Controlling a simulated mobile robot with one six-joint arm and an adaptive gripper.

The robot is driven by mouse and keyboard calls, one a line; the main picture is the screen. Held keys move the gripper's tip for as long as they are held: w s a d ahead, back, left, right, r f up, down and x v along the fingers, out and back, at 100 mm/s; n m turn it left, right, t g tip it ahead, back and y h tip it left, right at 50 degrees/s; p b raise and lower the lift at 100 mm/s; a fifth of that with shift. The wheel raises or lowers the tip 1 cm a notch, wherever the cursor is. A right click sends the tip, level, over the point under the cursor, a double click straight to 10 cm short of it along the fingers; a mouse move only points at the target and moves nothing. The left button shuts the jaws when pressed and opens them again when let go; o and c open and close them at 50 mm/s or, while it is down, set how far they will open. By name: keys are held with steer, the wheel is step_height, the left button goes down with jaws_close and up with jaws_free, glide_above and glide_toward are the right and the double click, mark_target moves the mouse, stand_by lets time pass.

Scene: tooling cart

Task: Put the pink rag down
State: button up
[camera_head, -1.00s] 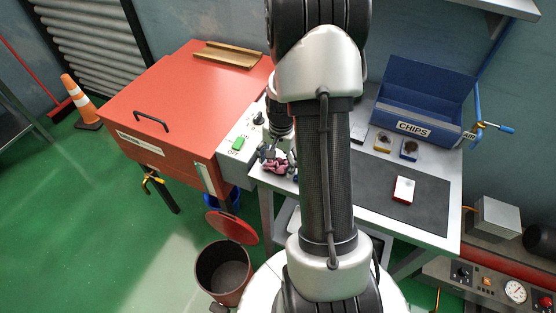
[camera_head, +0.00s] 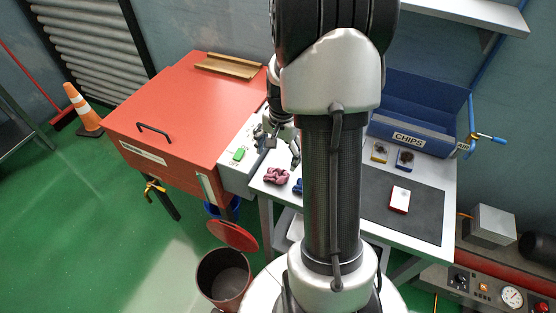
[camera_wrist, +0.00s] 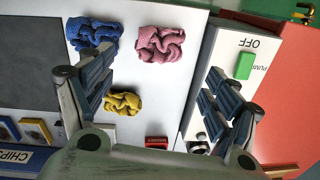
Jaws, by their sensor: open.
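The pink rag (camera_head: 276,176) lies crumpled on the white cart top (camera_head: 262,188), near its left front corner. It also shows in the wrist view (camera_wrist: 160,43), beyond my fingertips and touched by neither finger. My gripper (camera_head: 281,148) is open and empty, above and behind the rag. In the wrist view my gripper (camera_wrist: 160,90) has its fingers spread wide, with a yellow rag (camera_wrist: 123,104) lying on the surface between them.
A red cabinet (camera_head: 175,100) and a panel with a green button (camera_head: 239,154) stand left of the cart. A blue CHIPS bin (camera_head: 415,105), a dark mat (camera_head: 425,215) and a red-white box (camera_head: 399,199) are at right.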

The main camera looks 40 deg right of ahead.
steer(key=s+a+r+n+t, duration=0.25)
steer(key=a+r+n, duration=0.45)
steer(key=a+r, duration=0.8)
steer(key=s+a+r+n+t, duration=0.1)
steer(key=s+a+r+n, duration=0.4)
steer(key=s+a+n, duration=0.2)
steer(key=s+a, duration=0.2)
steer(key=s, duration=0.2)
steer(key=shift+s+r+n+p, duration=0.3)
steer(key=shift+s+r+n, duration=0.05)
steer(key=shift+r+n, duration=0.05)
steer(key=shift+t, duration=0.25)
